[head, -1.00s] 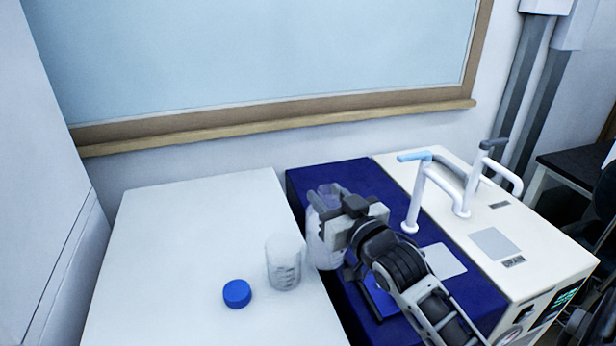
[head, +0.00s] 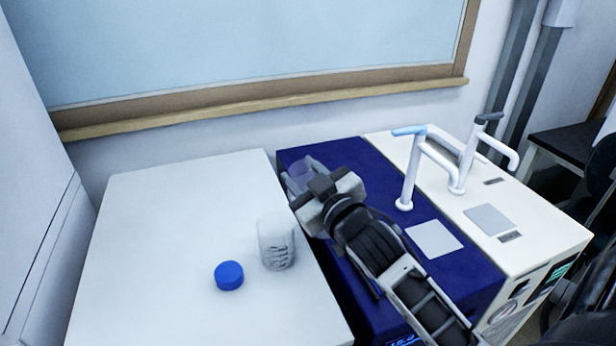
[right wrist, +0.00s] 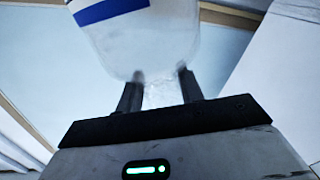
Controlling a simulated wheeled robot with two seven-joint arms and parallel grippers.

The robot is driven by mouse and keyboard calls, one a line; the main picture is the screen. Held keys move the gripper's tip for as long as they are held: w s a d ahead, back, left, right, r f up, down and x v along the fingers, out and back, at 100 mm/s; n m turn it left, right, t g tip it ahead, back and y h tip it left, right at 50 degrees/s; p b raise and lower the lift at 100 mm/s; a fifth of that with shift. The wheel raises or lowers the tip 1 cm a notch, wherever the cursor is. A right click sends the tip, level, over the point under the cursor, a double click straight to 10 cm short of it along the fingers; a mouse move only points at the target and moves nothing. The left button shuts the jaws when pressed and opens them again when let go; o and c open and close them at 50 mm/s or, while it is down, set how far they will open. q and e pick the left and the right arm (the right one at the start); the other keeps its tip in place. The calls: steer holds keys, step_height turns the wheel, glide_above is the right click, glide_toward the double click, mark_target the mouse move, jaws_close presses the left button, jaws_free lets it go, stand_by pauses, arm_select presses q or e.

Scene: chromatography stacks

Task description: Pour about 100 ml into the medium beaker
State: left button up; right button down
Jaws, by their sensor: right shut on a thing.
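In the right wrist view the clear bottle (right wrist: 145,45) with a blue band shows large beyond the two fingers. I cannot tell its tilt or liquid level. A clear beaker (head: 276,244) with markings stands upright on the white table, left of and nearer than the gripper, apart from it. It looks empty. My left gripper is not in view.
A blue cap (head: 229,275) lies on the white table (head: 160,240), left of the beaker. The dark blue machine (head: 440,205) and a white unit with upright pipes (head: 412,170) stand to the right. The table's left and back are clear.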

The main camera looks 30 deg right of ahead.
steer(key=shift+r+p, duration=0.3)
steer(key=shift+s+a+f+n, duration=0.1)
steer(key=shift+a+f+n, duration=0.05)
steer(key=shift+a+n, duration=0.3)
steer(key=shift+a+f+n, duration=0.2)
steer(key=shift+n, duration=0.45)
steer(key=shift+f+n, duration=0.3)
steer(key=shift+n, duration=0.3)
